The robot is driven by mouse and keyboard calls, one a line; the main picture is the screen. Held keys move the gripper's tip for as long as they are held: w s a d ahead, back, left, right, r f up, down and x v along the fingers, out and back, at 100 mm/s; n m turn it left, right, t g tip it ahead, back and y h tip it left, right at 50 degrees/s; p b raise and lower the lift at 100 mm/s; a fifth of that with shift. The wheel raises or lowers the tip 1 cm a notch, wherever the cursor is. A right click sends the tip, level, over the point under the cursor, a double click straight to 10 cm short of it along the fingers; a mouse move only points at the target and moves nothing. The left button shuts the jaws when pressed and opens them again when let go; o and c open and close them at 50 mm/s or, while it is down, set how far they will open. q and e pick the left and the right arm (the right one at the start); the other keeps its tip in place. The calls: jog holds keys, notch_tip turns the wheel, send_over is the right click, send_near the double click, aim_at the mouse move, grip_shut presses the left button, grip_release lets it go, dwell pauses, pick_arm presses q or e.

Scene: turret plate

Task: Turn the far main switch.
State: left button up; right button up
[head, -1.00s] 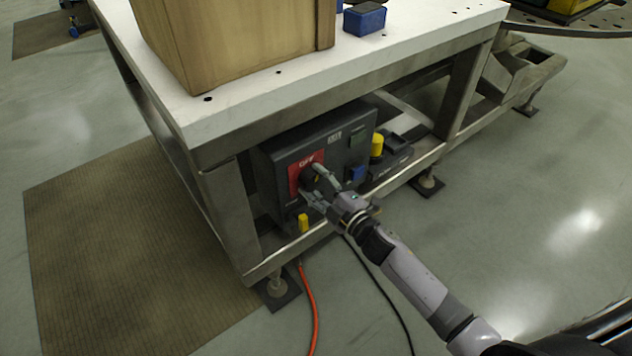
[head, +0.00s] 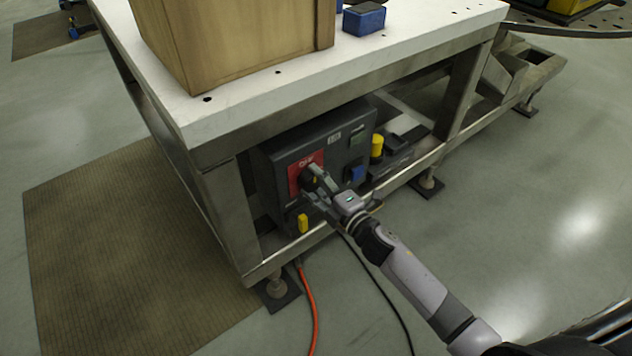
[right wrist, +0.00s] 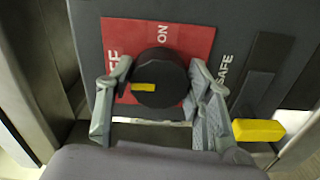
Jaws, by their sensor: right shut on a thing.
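The main switch is a round black knob (right wrist: 160,77) with a yellow mark on a red plate (right wrist: 183,40). The plate carries the word ON and a partly hidden word at left. In the right wrist view the yellow mark lies left of the knob's middle, pointing left. The plate also shows in the head view (head: 294,180), on a dark control box (head: 330,140) under the table. My right gripper (head: 312,185) reaches in from the lower right, its fingers on either side of the knob, shut on it. My left gripper is not in view.
A yellow handle (right wrist: 258,130) sticks out beside the knob. The box also has a blue part (head: 356,174), and a yellow button (head: 377,145) stands at its right. The table's steel frame (head: 225,215) surrounds it. An orange cable (head: 309,305) runs along the floor.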

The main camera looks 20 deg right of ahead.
jog(key=o, duration=1.2)
jog(key=shift+c, duration=0.2)
jog(key=v, duration=1.2)
